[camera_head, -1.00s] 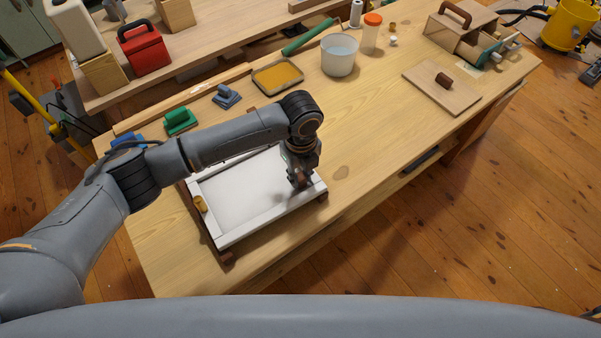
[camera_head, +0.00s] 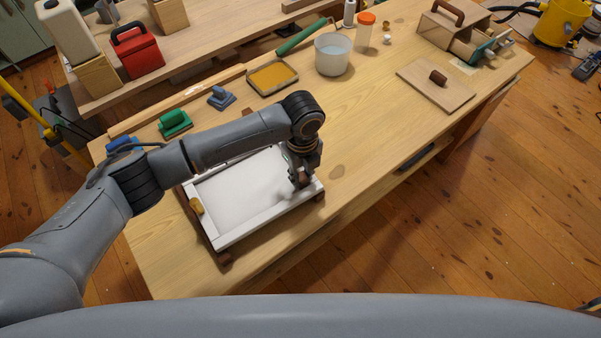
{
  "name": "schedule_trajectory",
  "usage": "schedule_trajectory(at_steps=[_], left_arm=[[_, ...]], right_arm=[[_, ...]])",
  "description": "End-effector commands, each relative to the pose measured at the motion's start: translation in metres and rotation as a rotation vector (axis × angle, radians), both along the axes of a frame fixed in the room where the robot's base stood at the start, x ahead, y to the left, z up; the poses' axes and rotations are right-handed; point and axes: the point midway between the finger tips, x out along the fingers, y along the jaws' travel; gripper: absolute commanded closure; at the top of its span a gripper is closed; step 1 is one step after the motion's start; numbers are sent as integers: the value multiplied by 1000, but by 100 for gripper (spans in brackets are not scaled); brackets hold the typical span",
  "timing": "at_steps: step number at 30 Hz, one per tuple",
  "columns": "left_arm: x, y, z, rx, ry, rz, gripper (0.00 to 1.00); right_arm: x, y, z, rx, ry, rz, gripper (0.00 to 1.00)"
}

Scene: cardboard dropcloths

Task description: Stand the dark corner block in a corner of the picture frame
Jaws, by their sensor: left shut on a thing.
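The white picture frame (camera_head: 268,219) lies on the workbench, around a pale panel. My left gripper (camera_head: 302,184) points down over the right end of the frame, near its front right corner. It is shut on a small dark brown block (camera_head: 304,180), which is mostly hidden by the fingers. I cannot tell whether the block touches the frame. A golden-tan block (camera_head: 196,206) stands at the frame's left side. My left forearm hides the frame's far left part. My right gripper is not in view.
Dark brown supports (camera_head: 225,258) show under the frame's edge. The bench between is clear.

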Motion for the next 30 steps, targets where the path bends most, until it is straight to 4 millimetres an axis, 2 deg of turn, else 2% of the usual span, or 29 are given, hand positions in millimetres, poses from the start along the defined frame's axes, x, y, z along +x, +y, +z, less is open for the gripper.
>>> schedule_trajectory(at_steps=[3,4,7,8,16,20,23,30], left_arm=[[0,0,0,0,0,0,96],[0,0,0,0,0,0,73],[0,0,0,0,0,0,52],[0,0,0,0,0,0,50],[0,0,0,0,0,0,50],[0,0,8,-2,-1,0,50],[1,-1,24,-3,-4,-1,50],[1,0,76,-1,-3,-1,50]], right_arm=[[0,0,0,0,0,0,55],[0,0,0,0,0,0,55],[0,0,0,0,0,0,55],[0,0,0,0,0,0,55],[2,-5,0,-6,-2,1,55],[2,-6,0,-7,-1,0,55],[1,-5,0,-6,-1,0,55],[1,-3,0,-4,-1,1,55]])
